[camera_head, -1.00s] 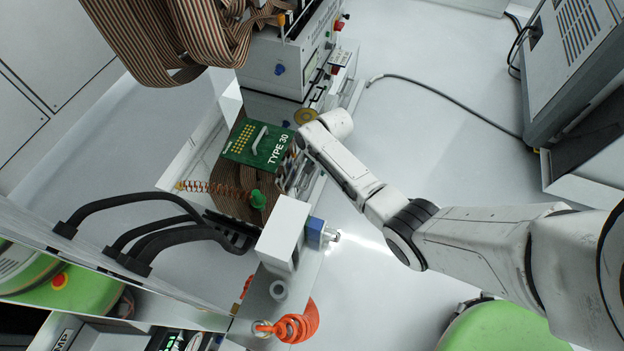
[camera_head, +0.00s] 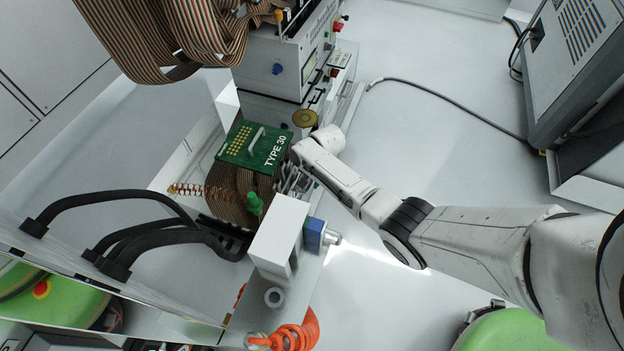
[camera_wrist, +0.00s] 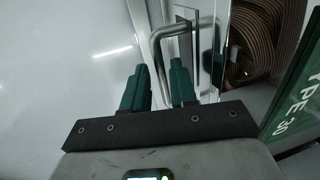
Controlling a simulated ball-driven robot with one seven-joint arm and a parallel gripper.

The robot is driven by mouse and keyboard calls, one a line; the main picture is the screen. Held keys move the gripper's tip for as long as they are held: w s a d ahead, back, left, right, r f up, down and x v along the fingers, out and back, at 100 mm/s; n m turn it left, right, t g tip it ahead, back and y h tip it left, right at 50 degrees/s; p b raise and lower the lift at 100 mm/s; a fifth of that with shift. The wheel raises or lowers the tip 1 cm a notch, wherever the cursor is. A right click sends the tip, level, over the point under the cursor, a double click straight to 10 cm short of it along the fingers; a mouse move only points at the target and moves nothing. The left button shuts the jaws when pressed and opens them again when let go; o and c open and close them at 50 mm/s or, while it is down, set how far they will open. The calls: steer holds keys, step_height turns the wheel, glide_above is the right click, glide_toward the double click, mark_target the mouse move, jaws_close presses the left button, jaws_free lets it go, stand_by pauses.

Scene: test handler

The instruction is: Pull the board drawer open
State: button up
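A metal bar handle (camera_wrist: 157,50) stands on the pale metal front of the drawer (camera_wrist: 214,72) in the wrist view. My gripper (camera_wrist: 158,78) has its two green fingers apart, one on each side of the handle's bar. A gap shows beside the bar, so the fingers do not look closed on it. In the head view, my gripper (camera_head: 288,180) is beside the drawer assembly, largely hidden by my wrist. The green TYPE 30 board (camera_head: 240,158) lies behind it; its edge also shows in the wrist view. The drawer looks closed, but most of it is hidden.
A white block (camera_head: 276,238) with a blue fitting (camera_head: 314,234) stands close below my gripper. An orange coiled hose (camera_head: 297,338) and black cables (camera_head: 135,195) lie nearer. A striped ribbon cable (camera_head: 150,40) hangs upper left. Open floor (camera_head: 440,140) lies to the right.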

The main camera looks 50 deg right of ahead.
jaws_close()
steer(key=shift+s, duration=0.1)
stand_by(0.3)
steer(key=s+d+p, duration=0.3)
steer(key=s, duration=0.6)
steer(key=s+d+p, duration=0.3)
steer(key=s+p, duration=0.1)
steer(key=s, duration=0.5)
steer(key=s+d+p, duration=0.4)
steer(key=s, duration=0.5)
steer(key=shift+s, duration=0.3)
steer(key=shift+o, duration=1.2)
jaws_free()
step_height(320, 180, up, 11)
steer(key=s+p, duration=0.2)
steer(key=p, duration=0.4)
steer(key=shift+d+f+p, duration=0.2)
steer(key=shift+d+p, duration=0.15)
steer(key=shift+p, duration=0.05)
